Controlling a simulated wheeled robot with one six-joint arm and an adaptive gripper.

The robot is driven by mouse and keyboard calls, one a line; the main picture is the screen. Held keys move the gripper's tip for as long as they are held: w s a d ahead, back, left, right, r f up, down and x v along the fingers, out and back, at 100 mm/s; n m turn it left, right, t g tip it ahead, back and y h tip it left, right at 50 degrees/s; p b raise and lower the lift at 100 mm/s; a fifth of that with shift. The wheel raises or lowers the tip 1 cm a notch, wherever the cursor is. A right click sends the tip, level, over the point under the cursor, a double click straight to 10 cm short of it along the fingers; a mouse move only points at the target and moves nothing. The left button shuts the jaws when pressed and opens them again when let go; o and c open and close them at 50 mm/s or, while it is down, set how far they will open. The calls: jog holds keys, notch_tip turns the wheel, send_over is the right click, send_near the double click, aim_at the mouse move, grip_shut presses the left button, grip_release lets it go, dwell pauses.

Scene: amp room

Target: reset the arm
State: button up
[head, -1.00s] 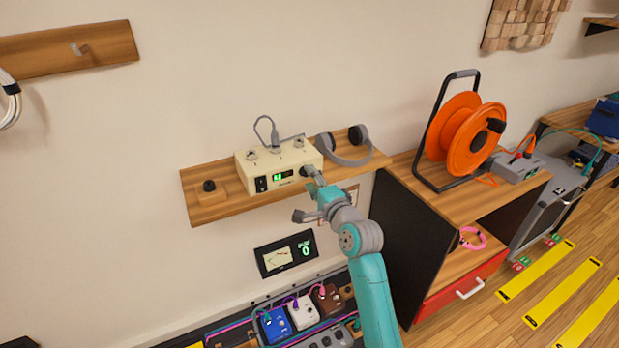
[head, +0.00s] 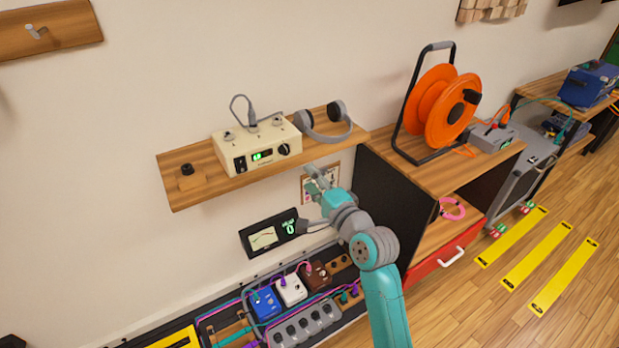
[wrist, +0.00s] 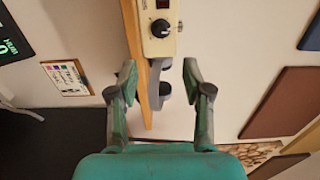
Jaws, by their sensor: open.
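My gripper (head: 312,205) is open and empty in the head view, below the front edge of the wall shelf (head: 200,190) and apart from it. Its two fingers also show spread in the wrist view (wrist: 162,85), with nothing between them in contact. Beyond them are the shelf edge, a cream box (wrist: 160,25) with a black knob, and part of the headphones (wrist: 164,92). In the head view the cream box (head: 256,148) stands on the shelf with a green display, a black knob and a grey cable on top. My arm reaches up from the bottom right.
Headphones (head: 325,122) lie on the shelf. A wooden cabinet (head: 400,170) with an orange cable reel (head: 440,108) stands right of my arm. A meter panel (head: 270,233) is on the wall, above a pedalboard (head: 290,310). Floor with yellow strips (head: 512,237) is open at right.

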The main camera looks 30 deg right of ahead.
jog(key=s+a+f+n+g+h, duration=0.1)
jog(key=s+a+f+n, duration=0.25)
jog(key=s+f, duration=0.55)
jog(key=s+a+f+n+g, duration=0.1)
jog(key=s+a+f+n, duration=0.25)
jog(key=s+f, duration=0.6)
jog(key=s+a+r+n, duration=0.1)
jog(key=s+n, duration=0.2)
jog(key=s, duration=0.6)
jog(key=s+a+r+n, duration=0.2)
jog(key=s+n, duration=0.2)
jog(key=s, duration=0.5)
jog(key=s+a+r+n+g+y, duration=0.1)
jog(key=s+n, duration=0.3)
jog(key=s, duration=0.5)
jog(key=shift+s+a+r, duration=0.4)
jog(key=shift+a+r, duration=0.2)
jog(key=shift+a, duration=0.15)
